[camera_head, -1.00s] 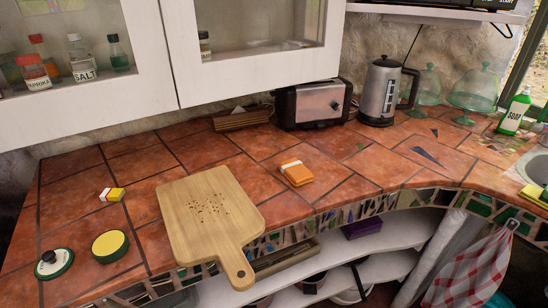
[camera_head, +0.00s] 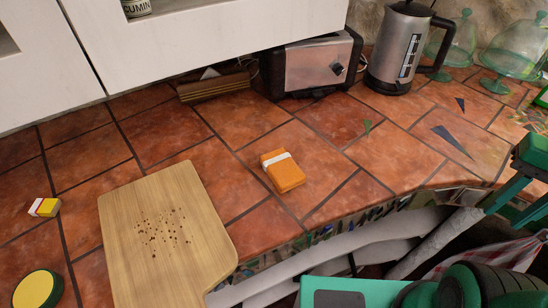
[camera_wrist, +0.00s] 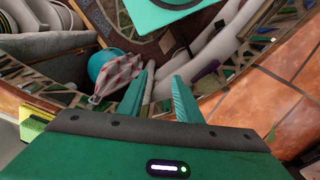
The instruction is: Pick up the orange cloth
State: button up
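The orange cloth (camera_head: 284,172) is a small folded block with a white band. It lies flat on the terracotta-tiled counter, right of the cutting board and in front of the toaster. My gripper (camera_wrist: 160,85) is open in the wrist view, its two green fingers apart with nothing between them. The cloth does not show in the wrist view. Green parts of my arm show at the lower right of the head view, apart from the cloth; the fingertips are not clear there.
A wooden cutting board (camera_head: 165,235) lies left of the cloth. A toaster (camera_head: 312,65) and a kettle (camera_head: 399,48) stand behind. White cabinets (camera_head: 200,45) overhang the counter's back. A checkered towel (camera_wrist: 117,77) hangs below the counter edge. Tiles around the cloth are clear.

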jog(key=shift+s+d, duration=0.1)
jog(key=shift+d, duration=0.15)
jog(key=o, duration=1.4)
jog(key=shift+a+r+n, duration=0.4)
jog(key=shift+r+n, duration=0.2)
jog(key=shift+r, duration=0.05)
jog(key=shift+c, duration=0.2)
jog(key=o, duration=0.4)
jog(key=w+a+r+n, duration=0.2)
jog(key=w+a+n, duration=0.4)
jog(key=w, duration=0.2)
jog(key=shift+r+n, duration=0.15)
jog(key=shift+n, duration=0.25)
notch_tip(320, 180, up, 4)
jog(key=n, duration=2.3)
send_over(282, 164)
jog(key=f, duration=0.4)
jog(key=shift+w+a+f, duration=0.15)
jog(key=shift+w+f, duration=0.05)
jog(key=shift+f, duration=0.05)
jog(key=shift+s+f, duration=0.15)
jog(key=shift+f, duration=1.4)
jog(key=shift+s+f, duration=0.1)
jog(key=shift+f, duration=1.45)
